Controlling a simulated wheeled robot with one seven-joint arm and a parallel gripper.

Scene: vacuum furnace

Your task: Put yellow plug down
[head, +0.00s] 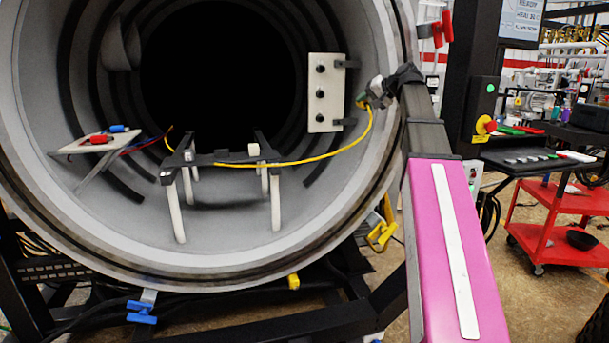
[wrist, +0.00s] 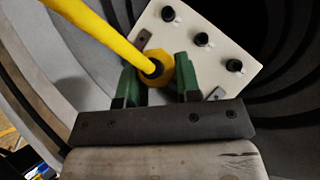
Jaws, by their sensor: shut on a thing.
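The yellow plug (wrist: 161,70) is between the two green fingers of my gripper (wrist: 161,85) in the wrist view. My gripper is shut on it. A thick yellow cable runs from the plug to the upper left there. In the head view my gripper (head: 366,101) is at the right inside of the furnace mouth, to the right of the white panel. The plug is mostly hidden by the gripper there. The yellow cable (head: 318,158) hangs from it and runs left over the dark rack (head: 222,158).
A white panel (head: 325,72) with three black knobs stands inside the furnace; it also shows behind the plug in the wrist view (wrist: 201,62). A small tilted table (head: 85,143) with red and blue plugs stands at the left. The round furnace rim (head: 190,272) surrounds the opening.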

